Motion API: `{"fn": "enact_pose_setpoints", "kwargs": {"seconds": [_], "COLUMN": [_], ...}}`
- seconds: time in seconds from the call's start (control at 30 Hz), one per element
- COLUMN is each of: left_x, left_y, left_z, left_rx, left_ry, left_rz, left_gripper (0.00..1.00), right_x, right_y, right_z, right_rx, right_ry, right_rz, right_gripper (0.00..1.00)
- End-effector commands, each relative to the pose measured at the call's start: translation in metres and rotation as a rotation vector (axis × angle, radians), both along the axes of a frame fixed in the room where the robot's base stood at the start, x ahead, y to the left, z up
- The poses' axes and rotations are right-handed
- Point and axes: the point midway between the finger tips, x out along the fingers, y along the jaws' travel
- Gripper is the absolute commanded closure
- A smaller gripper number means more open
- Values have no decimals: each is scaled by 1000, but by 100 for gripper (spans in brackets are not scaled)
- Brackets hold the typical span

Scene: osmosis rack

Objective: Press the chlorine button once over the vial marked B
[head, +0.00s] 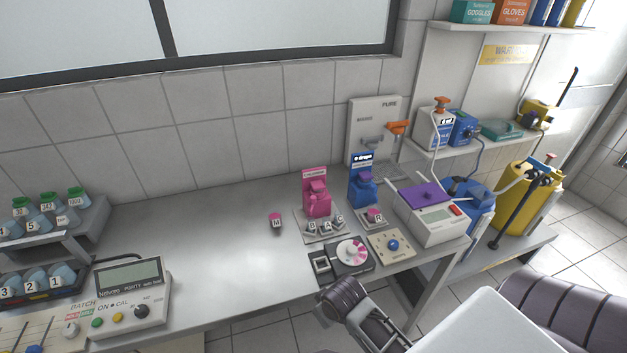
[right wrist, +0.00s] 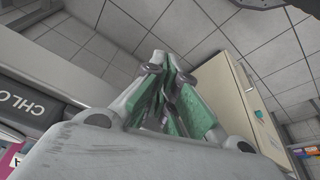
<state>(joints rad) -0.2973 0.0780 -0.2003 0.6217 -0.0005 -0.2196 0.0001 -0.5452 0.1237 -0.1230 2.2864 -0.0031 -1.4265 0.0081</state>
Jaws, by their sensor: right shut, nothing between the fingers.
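The pink chlorine dispenser (head: 318,203) stands on the bench in the middle of the head view. Several small lettered vials (head: 325,228) stand in front of its base; the letters are too small to tell surely which is B. In the right wrist view, a dark panel lettered "CHLO" (right wrist: 22,102) shows at the left edge. My right gripper (right wrist: 165,75) is shut and empty in that view, with green finger pads together. The fingertips cannot be picked out in the head view. My left gripper is not in view.
A blue dispenser (head: 362,188) stands right of the pink one.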

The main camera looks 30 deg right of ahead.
Motion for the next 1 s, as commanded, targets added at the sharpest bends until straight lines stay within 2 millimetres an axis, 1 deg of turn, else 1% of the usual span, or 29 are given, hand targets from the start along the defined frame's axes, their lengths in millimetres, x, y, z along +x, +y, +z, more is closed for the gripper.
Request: {"fn": "enact_pose_setpoints", "kwargs": {"seconds": [0.03,0.1,0.33,0.4,0.57,0.73,0.87,1.0], "left_x": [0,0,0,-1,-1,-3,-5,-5], "left_y": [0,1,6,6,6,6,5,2], "left_z": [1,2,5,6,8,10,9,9], "left_rx": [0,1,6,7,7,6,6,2], "left_ry": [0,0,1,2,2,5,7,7], "left_rz": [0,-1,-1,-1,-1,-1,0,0], "left_gripper": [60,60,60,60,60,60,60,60], "right_x": [-1,-2,-4,9,33,59,79,106], "right_y": [0,0,-1,-9,-26,-45,-59,-76], "right_z": [7,15,39,49,76,111,121,142], "right_rx": [1,1,2,-7,-19,-29,-35,-39], "right_ry": [-3,-5,-16,-64,-165,-291,-368,-481], "right_rz": [-1,-1,-5,-30,-83,-143,-178,-221], "right_gripper": [100,100,100,100,100,100,100,100]}}
